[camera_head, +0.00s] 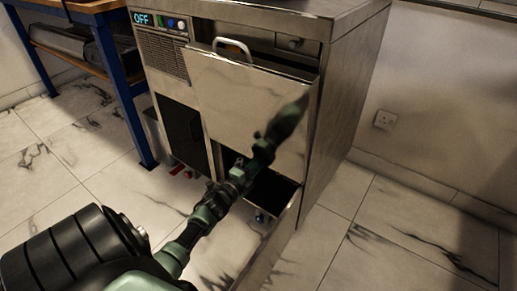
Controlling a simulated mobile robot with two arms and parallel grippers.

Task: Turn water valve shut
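A steel floor-standing machine (345,110) stands at the centre with its display reading OFF. Small red fittings (180,171) show low at its front left, near the floor. My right gripper is out of view.
The front panel (240,95) has a handle (233,47) on top and leans outward over the dark opening (272,188). A blue-legged workbench (108,60) stands at the left. The marble-tiled floor (400,235) is clear at the right. A wall socket (384,119) is at the right.

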